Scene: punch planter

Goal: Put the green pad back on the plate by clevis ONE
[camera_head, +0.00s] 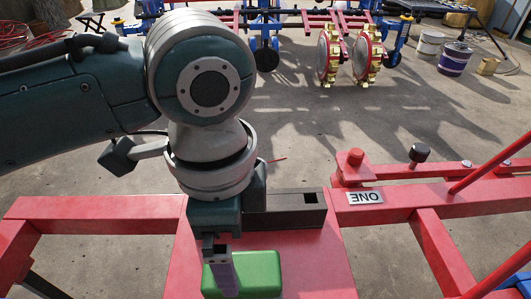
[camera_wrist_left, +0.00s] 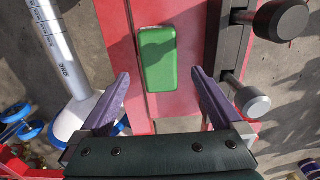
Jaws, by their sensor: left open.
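The green pad (camera_head: 262,272) lies flat on the red plate (camera_head: 313,262) in the head view, at the bottom centre. In the left wrist view the green pad (camera_wrist_left: 158,58) sits on the red surface just past my fingertips, in line with the gap. My left gripper (camera_head: 221,268) points down over the pad's left part and hides some of it. In the wrist view the left gripper (camera_wrist_left: 160,74) is open and empty, one finger on each side. A ONE label (camera_head: 365,197) reads upside down on the red beam right of the plate. My right gripper is out of view.
A black block (camera_head: 285,212) with a slot stands at the plate's far edge. A red knob (camera_head: 355,158) and a black knob (camera_head: 419,153) rise behind the labelled beam. A slanted red rod (camera_head: 492,163) is at the right. Wheels (camera_head: 367,54) and buckets (camera_head: 454,58) stand far back.

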